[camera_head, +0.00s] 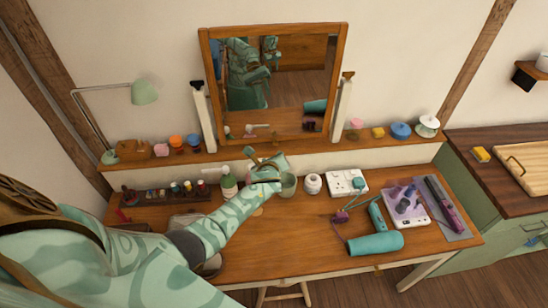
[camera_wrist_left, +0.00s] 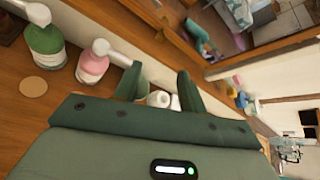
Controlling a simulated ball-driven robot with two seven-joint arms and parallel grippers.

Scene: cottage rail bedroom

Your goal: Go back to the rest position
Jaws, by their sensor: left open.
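My left arm reaches in from the left over the wooden dressing table (camera_head: 290,245). My left gripper (camera_head: 264,165) is above the back of the table, in front of the mirror, close to a grey-green cup (camera_head: 287,184). In the left wrist view its two dark green fingers (camera_wrist_left: 160,84) stand apart. White round items show beyond them, partly hidden by the gripper body, and I see nothing held. My right gripper is not in view directly.
A green pump bottle (camera_wrist_left: 46,45) and a pink one (camera_wrist_left: 92,63) stand beside the gripper. A white jar (camera_head: 313,184), a socket strip (camera_head: 346,183), a teal hair dryer (camera_head: 375,243) and a tray of purple items (camera_head: 405,203) lie rightward. The mirror (camera_head: 275,85) stands behind.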

